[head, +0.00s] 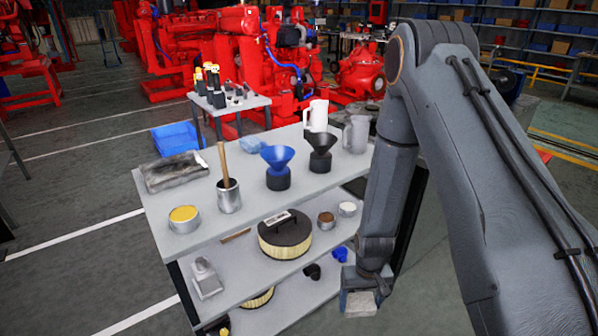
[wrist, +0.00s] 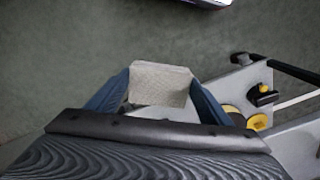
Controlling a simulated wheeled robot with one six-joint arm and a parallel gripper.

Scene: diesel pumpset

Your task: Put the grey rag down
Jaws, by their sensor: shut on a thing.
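The grey rag (wrist: 160,84) is a pale, textured, folded block between my gripper's fingers in the wrist view. It also shows in the head view (head: 361,303), at the lower end of my arm. My gripper (head: 360,290) is shut on the rag, with one blue-grey finger on each side of it. In the wrist view my gripper (wrist: 158,88) holds the rag over grey floor. In the head view the gripper is in front of the cart's right front side, low, near the height of its lower shelves.
A grey shelf cart (head: 320,190) stands left of my arm. A round filter (head: 285,235) sits on the middle shelf.

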